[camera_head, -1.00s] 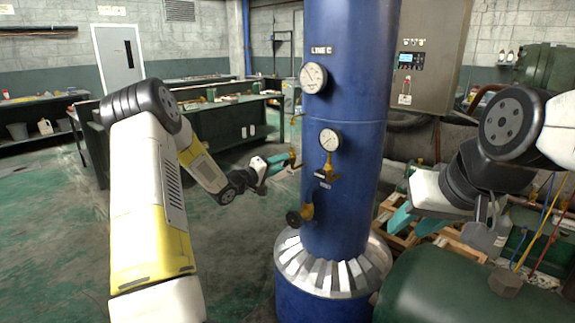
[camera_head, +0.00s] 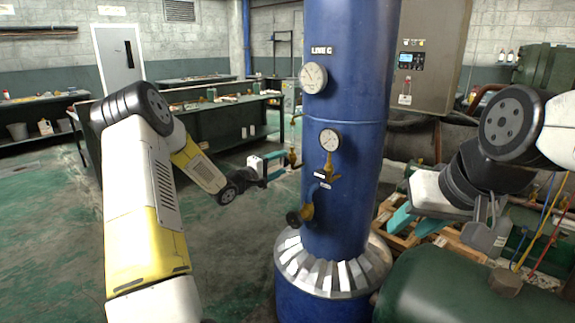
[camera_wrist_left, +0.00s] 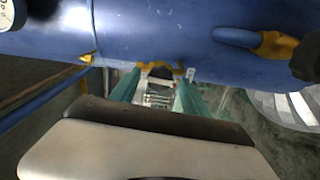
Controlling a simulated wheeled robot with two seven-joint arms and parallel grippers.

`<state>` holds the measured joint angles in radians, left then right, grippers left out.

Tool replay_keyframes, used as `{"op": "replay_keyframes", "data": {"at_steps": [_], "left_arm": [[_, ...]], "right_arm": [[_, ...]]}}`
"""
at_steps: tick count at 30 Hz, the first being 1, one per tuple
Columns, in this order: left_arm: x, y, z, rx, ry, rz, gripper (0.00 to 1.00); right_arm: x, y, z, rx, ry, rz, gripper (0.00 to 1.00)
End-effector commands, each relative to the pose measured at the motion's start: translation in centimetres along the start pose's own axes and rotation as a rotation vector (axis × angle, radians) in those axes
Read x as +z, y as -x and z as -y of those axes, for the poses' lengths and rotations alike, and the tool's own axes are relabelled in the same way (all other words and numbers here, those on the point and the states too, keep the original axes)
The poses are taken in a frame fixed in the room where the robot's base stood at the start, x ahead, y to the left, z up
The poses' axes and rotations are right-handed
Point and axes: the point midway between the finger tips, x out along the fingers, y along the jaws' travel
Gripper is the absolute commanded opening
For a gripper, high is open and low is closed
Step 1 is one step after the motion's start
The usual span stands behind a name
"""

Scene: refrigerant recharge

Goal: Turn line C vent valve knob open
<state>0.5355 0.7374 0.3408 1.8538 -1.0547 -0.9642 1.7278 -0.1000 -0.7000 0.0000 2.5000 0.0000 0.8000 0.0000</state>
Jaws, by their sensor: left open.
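The blue column (camera_head: 345,200) carries a "LINE C" label and two brass valves on its left side. The upper brass valve (camera_head: 293,157) sticks out to the left; the lower valve (camera_head: 306,212) has a dark round knob. Small labels are too small to read, so I cannot tell which is the vent. My left gripper (camera_head: 284,166) is open beside the upper valve, fingers pointing at it. In the left wrist view the upper valve's brass and dark part (camera_wrist_left: 160,71) shows between the teal fingertips; contact is unclear. My right gripper (camera_head: 418,222) is apart from the column, its teal fingers spread.
Two gauges (camera_head: 313,78) (camera_head: 330,140) sit on the column's front. A green tank (camera_head: 450,290) stands at front right, and a grey control box (camera_head: 425,60) behind the column. A workbench (camera_head: 220,130) is at the back left.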

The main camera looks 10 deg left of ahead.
Motion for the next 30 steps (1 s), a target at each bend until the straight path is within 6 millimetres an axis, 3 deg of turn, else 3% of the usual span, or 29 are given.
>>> {"op": "replay_keyframes", "data": {"at_steps": [18,30], "left_arm": [[0.0,6.5,0.0,-0.001,-0.001,-0.001,0.54],[0.0,7.0,0.0,-0.003,-0.005,0.0,0.54]], "right_arm": [[0.0,0.0,0.0,0.0,0.0,0.0,0.36],[0.0,0.0,0.0,0.0,0.0,0.0,0.36]]}}
